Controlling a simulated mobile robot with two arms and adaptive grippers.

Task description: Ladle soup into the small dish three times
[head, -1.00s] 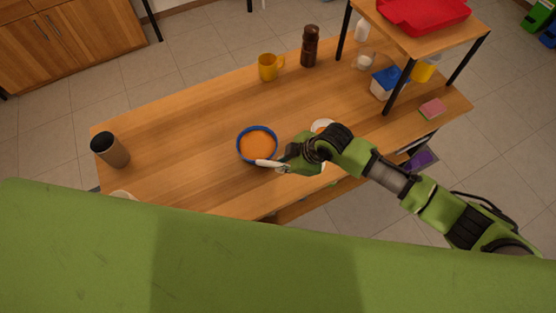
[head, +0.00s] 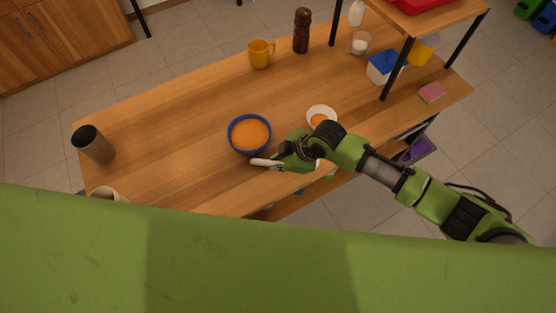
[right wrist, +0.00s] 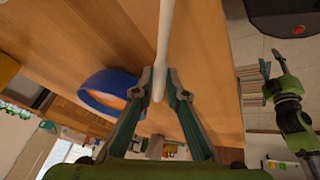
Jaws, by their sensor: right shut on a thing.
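The blue bowl (head: 233,146) of orange soup stands on the wooden table; its blue side also shows in the right wrist view (right wrist: 110,88). The small white dish (head: 311,110) with some orange in it stands right of the bowl, partly hidden by my right arm. My right gripper (head: 279,162) is near the table's front edge, just right of the bowl. It is shut on a pale ladle handle (right wrist: 164,45), seen between the fingers (right wrist: 160,84). The ladle's scoop is not clear. A green arm, probably my left, shows in the right wrist view, its gripper (right wrist: 278,64) too small to read.
A dark-topped cup (head: 93,146) stands at the left end. A yellow mug (head: 260,54) and a brown mill (head: 302,31) stand at the back. A blue-and-white box (head: 384,68) and a pink sponge (head: 432,93) lie right, near the raised shelf. The table's middle left is clear.

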